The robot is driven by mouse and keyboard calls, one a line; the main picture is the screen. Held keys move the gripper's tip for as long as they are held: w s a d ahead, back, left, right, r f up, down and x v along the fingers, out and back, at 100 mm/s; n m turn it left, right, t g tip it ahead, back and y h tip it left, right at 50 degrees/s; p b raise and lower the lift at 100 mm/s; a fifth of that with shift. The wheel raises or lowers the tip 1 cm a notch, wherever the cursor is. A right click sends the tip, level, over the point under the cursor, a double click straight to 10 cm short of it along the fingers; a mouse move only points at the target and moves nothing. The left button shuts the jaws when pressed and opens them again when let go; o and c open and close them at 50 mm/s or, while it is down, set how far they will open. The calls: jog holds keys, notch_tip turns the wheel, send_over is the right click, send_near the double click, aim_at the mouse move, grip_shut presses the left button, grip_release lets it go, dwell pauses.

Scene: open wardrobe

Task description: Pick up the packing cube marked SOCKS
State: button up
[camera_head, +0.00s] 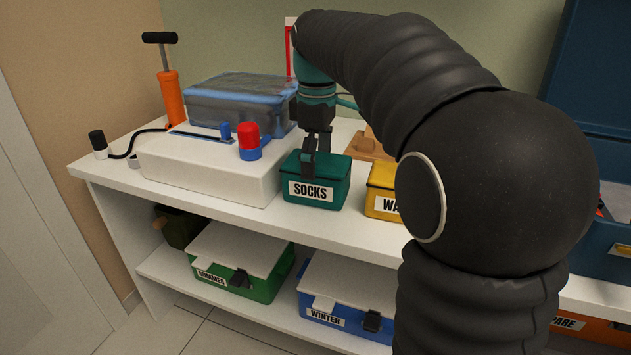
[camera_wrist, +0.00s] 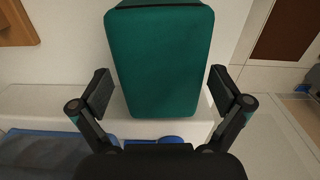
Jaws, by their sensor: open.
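The packing cube marked SOCKS (camera_head: 317,183) is a green box with a white label on its front, standing on the upper shelf. In the wrist view its plain green top (camera_wrist: 160,58) fills the upper middle. My gripper (camera_head: 313,168) points down over the cube in the head view. In the wrist view my gripper (camera_wrist: 162,95) is open, with one finger on each side of the cube and a small gap beside each. I cannot tell exactly how low the fingertips are against the cube's sides.
A yellow box (camera_head: 380,187) stands to the right of the cube, and a white case (camera_head: 205,172) with a red-topped knob is close on its left. An orange pump (camera_head: 170,97) is at the far left. Green and blue bins stand on the lower shelf (camera_head: 165,262).

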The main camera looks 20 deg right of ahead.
jog(key=shift+f, duration=0.1)
jog(key=c, duration=1.1)
